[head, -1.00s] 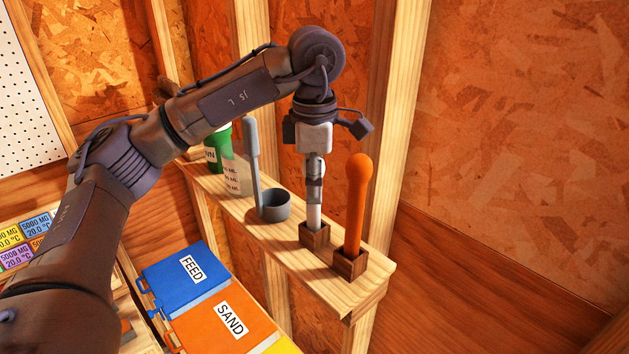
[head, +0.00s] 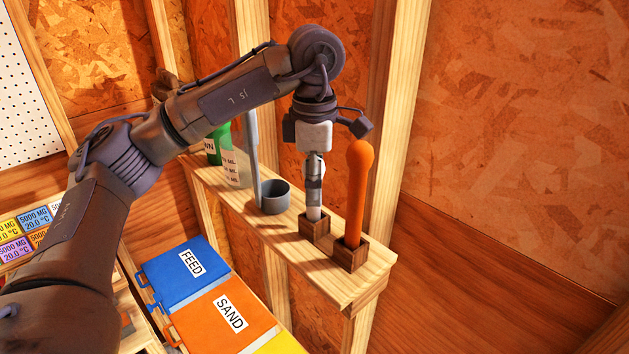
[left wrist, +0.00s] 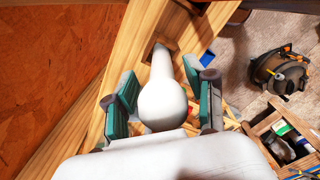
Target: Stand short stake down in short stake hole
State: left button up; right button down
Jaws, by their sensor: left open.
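A white stake (head: 314,213) with a rounded head stands upright, its lower end at a dark wooden block (head: 314,229) on the shelf. Whether it is seated in the block's hole is hard to see. My left gripper (head: 315,176) points down over the stake and is open around it. In the left wrist view, the stake's white head (left wrist: 162,103) lies between the green finger pads, with a gap visible on the right. An orange stake (head: 358,190) stands in a second wooden block (head: 349,256), just right of the gripper. My right gripper is not in view.
The narrow wooden shelf (head: 290,243) also carries a grey cup (head: 273,198), a tall grey handled thing (head: 252,160) and a green bottle (head: 217,142). Wall studs stand close behind. Blue FEED (head: 183,268) and orange SAND (head: 222,317) bins lie below.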

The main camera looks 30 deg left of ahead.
pick_arm(q)
jog(key=shift+r, duration=0.1)
notch_tip(320, 180, up, 12)
jog(key=shift+f, duration=0.1)
dwell(0.4)
jog(key=shift+f, duration=0.1)
